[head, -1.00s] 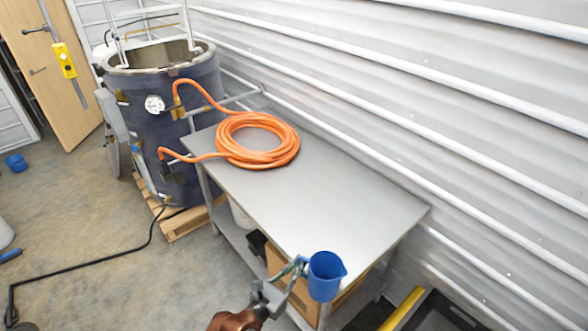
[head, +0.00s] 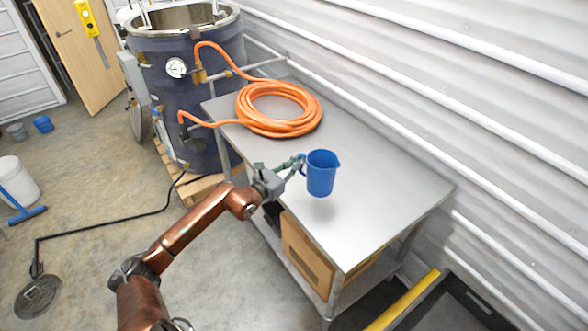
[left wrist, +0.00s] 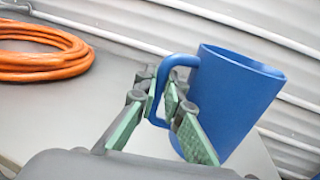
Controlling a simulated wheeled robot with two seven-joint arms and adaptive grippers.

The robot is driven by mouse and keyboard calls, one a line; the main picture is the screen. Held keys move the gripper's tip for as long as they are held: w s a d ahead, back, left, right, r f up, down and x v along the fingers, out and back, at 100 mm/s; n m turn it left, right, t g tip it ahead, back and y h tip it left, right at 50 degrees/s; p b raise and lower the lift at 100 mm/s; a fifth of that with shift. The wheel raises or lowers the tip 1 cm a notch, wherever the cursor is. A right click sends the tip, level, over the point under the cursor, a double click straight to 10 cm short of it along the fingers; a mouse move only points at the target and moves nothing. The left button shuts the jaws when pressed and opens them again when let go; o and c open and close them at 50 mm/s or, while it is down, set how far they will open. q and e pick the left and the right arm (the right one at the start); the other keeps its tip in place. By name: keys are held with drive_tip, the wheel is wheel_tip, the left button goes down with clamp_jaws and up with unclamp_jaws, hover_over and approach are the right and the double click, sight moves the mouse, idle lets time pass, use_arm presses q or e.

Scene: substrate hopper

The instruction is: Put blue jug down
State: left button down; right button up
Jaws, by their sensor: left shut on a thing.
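The blue jug (head: 321,174) is upright over the metal table (head: 375,185), near its front edge. A soft shadow lies on the table below it, and it looks a little above the surface. My left gripper (head: 298,163) comes in from the left and is shut on the jug's handle. In the left wrist view the green-padded fingers (left wrist: 172,112) are on both sides of the handle, and the jug (left wrist: 232,98) leans slightly in the picture. Its lower part is partly hidden by the fingers. My right gripper is not in view.
A coiled orange hose (head: 278,108) lies on the table's far end and runs to the dark tank (head: 190,85). A cardboard box (head: 305,255) sits on the lower shelf. The right half of the tabletop is clear. The corrugated wall (head: 450,90) runs behind the table.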

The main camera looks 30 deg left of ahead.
use_arm(q)
drive_tip(key=shift+w+a+f+b, duration=0.2)
drive_tip(key=shift+w+a+f, duration=0.6)
drive_tip(key=shift+f, duration=0.8)
drive_tip(key=shift+w+a+f+b, duration=0.2)
drive_tip(key=shift+w+a+f, duration=0.55)
drive_tip(key=shift+f, duration=0.9)
drive_tip(key=shift+w+a+f+b, duration=0.2)
drive_tip(key=shift+w+a+f, duration=0.35)
drive_tip(key=shift+a+f, duration=0.75)
drive_tip(key=c, duration=2)
unclamp_jaws()
drive_tip(key=shift+d+f, duration=0.3)
drive_tip(key=shift+d, duration=0.1)
drive_tip(key=shift+c, duration=0.2)
drive_tip(key=shift+s, duration=0.1)
drive_tip(key=s+a, duration=0.2)
drive_tip(key=s, duration=0.9)
drive_tip(key=shift+s+p, duration=0.3)
drive_tip(key=shift+s, duration=0.05)
